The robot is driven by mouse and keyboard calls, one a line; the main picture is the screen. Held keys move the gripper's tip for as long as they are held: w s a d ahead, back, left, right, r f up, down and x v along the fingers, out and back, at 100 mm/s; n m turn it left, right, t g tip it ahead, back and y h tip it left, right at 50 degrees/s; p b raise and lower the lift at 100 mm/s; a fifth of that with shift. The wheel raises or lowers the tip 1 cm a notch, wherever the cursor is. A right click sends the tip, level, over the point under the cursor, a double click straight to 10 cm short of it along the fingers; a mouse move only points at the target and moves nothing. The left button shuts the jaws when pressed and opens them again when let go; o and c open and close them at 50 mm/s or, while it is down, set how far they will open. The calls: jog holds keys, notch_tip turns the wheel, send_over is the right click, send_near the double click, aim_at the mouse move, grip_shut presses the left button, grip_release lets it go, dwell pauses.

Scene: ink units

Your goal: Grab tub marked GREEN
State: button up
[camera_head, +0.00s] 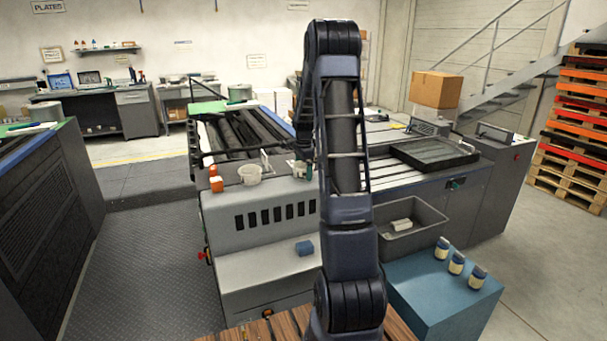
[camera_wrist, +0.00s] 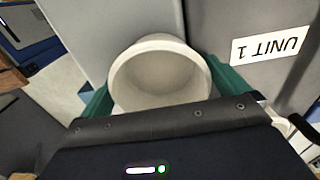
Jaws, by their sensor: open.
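A pale, open-topped round tub (camera_wrist: 160,72) fills the middle of the wrist view. It stands between the two green fingers of my gripper (camera_wrist: 162,92), which are open, one on each side of it. I cannot tell whether either finger touches it. No GREEN marking is readable on its visible side. In the head view a white tub (camera_head: 249,174) stands on the grey machine's near ledge. A second pale tub-like thing (camera_head: 301,170) is partly hidden beside my arm.
A "UNIT 1" label (camera_wrist: 270,45) is on the grey surface close right of the tub. A grey bin (camera_head: 428,212), several jars on a blue box (camera_head: 425,300) and a black tray (camera_head: 434,153) lie to the right.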

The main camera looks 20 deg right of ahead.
jog(key=shift+c, duration=0.4)
jog(key=c, duration=1.1)
jog(key=shift+o, duration=0.2)
